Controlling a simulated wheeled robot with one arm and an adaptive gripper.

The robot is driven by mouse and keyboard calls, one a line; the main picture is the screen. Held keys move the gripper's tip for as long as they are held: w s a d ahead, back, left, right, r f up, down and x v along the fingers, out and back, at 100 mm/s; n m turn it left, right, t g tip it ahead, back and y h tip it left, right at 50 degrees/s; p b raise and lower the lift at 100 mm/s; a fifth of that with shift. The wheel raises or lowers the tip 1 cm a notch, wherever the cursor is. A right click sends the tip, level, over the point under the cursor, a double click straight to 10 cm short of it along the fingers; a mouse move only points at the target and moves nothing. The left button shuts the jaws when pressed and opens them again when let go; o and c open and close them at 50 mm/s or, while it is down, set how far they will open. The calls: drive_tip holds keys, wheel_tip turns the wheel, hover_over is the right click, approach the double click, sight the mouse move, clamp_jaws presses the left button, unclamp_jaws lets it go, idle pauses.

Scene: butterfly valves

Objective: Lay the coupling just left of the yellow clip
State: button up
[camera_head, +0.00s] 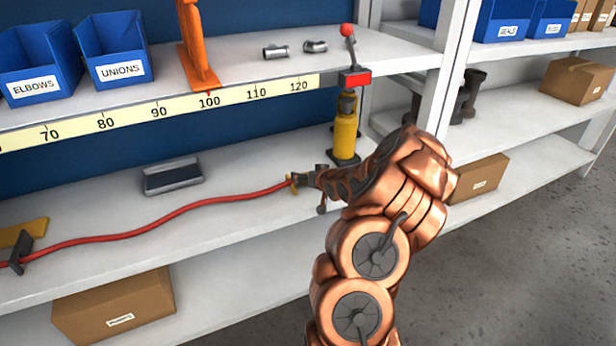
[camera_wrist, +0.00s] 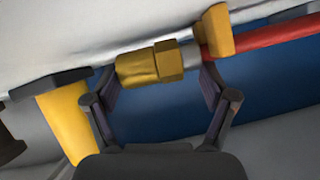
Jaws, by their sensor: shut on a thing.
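The coupling is a brass fitting with a hex collar (camera_wrist: 150,64) on the end of a red hose (camera_head: 160,221). My gripper (camera_wrist: 158,77) is shut on it, with a finger at each end in the wrist view. In the head view my gripper (camera_head: 316,183) is over the middle shelf at the hose's right end, and its fingers mostly hide the coupling. A yellow clip-like piece (camera_wrist: 213,32) sits around the hose beside the coupling. Another yellow piece (camera_head: 22,233) lies at the far left, by a dark bracket over the hose. I cannot tell which is the named clip.
A yellow post-like device (camera_head: 345,137) with a red-knobbed lever stands close behind my gripper. A grey block (camera_head: 172,177) lies behind the hose. A yellow scale (camera_head: 170,108) edges the upper shelf, with an orange pointer (camera_head: 198,50). Free shelf surface lies around the hose.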

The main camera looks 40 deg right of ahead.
drive_tip(key=shift+r+p, duration=2.45)
drive_tip(key=shift+r, duration=0.25)
drive_tip(key=b, duration=0.1)
drive_tip(key=a+b, duration=0.1)
drive_tip(key=shift+w+a+f+b, duration=0.15)
drive_tip(key=shift+w+f+b, duration=0.05)
drive_tip(key=shift+w+b, duration=0.15)
drive_tip(key=a+b, duration=0.2)
drive_tip(key=b, duration=0.1)
drive_tip(key=w+a+b, duration=0.1)
drive_tip(key=b, duration=0.2)
drive_tip(key=a+b, duration=0.2)
drive_tip(key=b, duration=0.1)
drive_tip(key=shift+w+a, duration=0.35)
drive_tip(key=shift+w, duration=0.05)
drive_tip(key=a+b, duration=0.1)
drive_tip(key=w+a+b, duration=0.1)
drive_tip(key=shift+a+b, duration=0.3)
drive_tip(key=shift+w+a+r+b, duration=0.1)
drive_tip(key=shift+w+a+b, duration=0.15)
drive_tip(key=shift+a+b, duration=0.4)
drive_tip(key=shift+w+a+b, duration=0.25)
drive_tip(key=shift+a, duration=0.65)
drive_tip(key=shift+w+a+r+b, duration=0.1)
drive_tip(key=shift+w+a+b, duration=0.15)
drive_tip(key=shift+a+b, duration=0.4)
drive_tip(key=shift+a, duration=0.15)
drive_tip(key=shift+f, duration=0.2)
